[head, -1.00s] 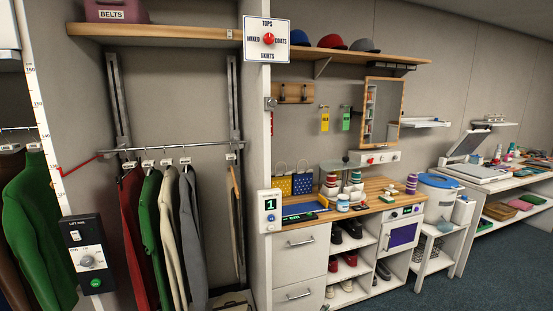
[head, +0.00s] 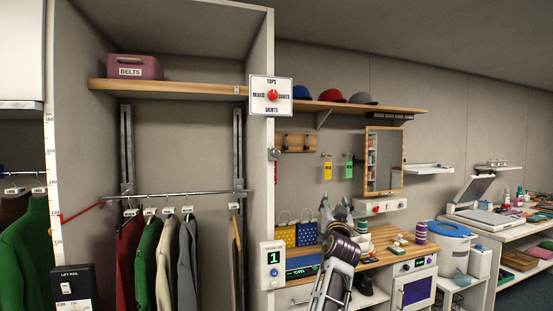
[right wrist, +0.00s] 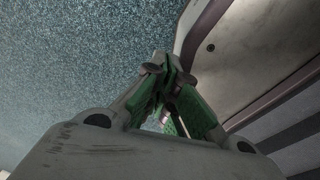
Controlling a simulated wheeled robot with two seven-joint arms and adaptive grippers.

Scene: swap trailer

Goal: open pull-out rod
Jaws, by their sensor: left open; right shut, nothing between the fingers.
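A small round metal knob on a bracket (head: 274,154), which looks like the end of the pull-out rod, sits on the front edge of the white upright panel (head: 265,205), below the dial sign. No rod length shows out of it. My left gripper (head: 337,210) is to the right of and lower than the knob, in front of the worktop, apart from it. It is open and its fingers are small and partly lost against the things behind. My right gripper (right wrist: 167,70) shows only in the right wrist view. Its green-padded fingers meet at the tips with nothing held.
A hanging rail (head: 180,195) with several garments is left of the panel. A dial sign (head: 271,96) and a numbered box (head: 272,265) are on the panel. A mirror (head: 384,160) hangs above the crowded worktop (head: 375,242). Blue floor (right wrist: 70,70) shows below my right gripper.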

